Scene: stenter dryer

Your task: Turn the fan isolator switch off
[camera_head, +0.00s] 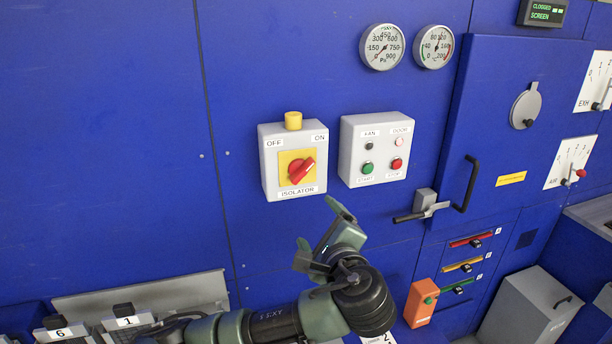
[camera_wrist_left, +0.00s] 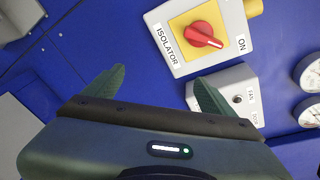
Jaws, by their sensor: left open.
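The isolator box (camera_head: 268,180) is a light grey box on the blue wall, with OFF at its upper left and ON at its upper right. Its red rotary knob (camera_head: 301,172) sits on a yellow plate and is turned up and right, toward ON. In the left wrist view the knob (camera_wrist_left: 203,36) has a white mark on the side by the ON label. My left gripper (camera_head: 322,228) is open and empty, below and slightly right of the box, apart from the knob. Its two fingers (camera_wrist_left: 160,82) show spread in the left wrist view. My right gripper is not in view.
The fan button box (camera_head: 376,150), with START and STOP buttons, is just right of the isolator. A yellow cylinder (camera_head: 293,120) tops the isolator box. A door with a handle (camera_head: 467,186) and latch (camera_head: 424,202) stands further right. The wall left of the isolator is clear.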

